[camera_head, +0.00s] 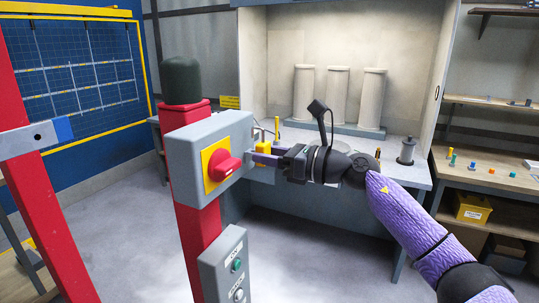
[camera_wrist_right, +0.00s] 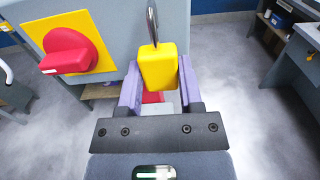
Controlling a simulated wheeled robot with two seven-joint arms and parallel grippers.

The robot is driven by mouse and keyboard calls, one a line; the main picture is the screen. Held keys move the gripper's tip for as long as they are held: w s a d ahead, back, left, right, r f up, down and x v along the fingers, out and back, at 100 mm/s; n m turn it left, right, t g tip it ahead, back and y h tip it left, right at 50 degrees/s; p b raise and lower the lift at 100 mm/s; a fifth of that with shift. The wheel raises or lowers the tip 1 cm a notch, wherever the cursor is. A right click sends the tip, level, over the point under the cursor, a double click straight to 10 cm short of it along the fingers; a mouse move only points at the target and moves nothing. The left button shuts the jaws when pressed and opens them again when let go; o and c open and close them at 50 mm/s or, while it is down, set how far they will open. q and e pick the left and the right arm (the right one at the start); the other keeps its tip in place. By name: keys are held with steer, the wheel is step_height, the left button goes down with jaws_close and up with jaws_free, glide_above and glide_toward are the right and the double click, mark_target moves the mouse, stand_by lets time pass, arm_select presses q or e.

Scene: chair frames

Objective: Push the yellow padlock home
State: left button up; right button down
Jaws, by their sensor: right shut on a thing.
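The yellow padlock (camera_head: 263,147) is beside the grey switch box (camera_head: 180,150), at its right side in the head view. In the right wrist view the padlock's yellow body (camera_wrist_right: 158,68) sits between the lavender fingers, with its metal shackle (camera_wrist_right: 152,22) rising above it. My right gripper (camera_head: 262,160) is shut on the padlock; it also shows in the right wrist view (camera_wrist_right: 159,88). Whether the shackle is seated in the body is unclear. A red rotary handle (camera_head: 222,166) on a yellow plate is on the box front. My left gripper is out of view.
The box is on a red post (camera_head: 197,245) with a dark cap. A grey button box (camera_head: 226,266) is lower on the post. Behind are a workbench (camera_head: 318,150) with pale cylinders and, at right, a shelf with small parts. Grey floor is open between them.

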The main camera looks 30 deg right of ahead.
steer(key=shift+f, duration=0.15)
steer(key=shift+f+b, duration=1.95)
steer(key=shift+f, duration=0.05)
steer(key=shift+f, duration=0.1)
steer(key=shift+c, duration=0.9)
jaws_free()
steer(key=shift+c, duration=0.3)
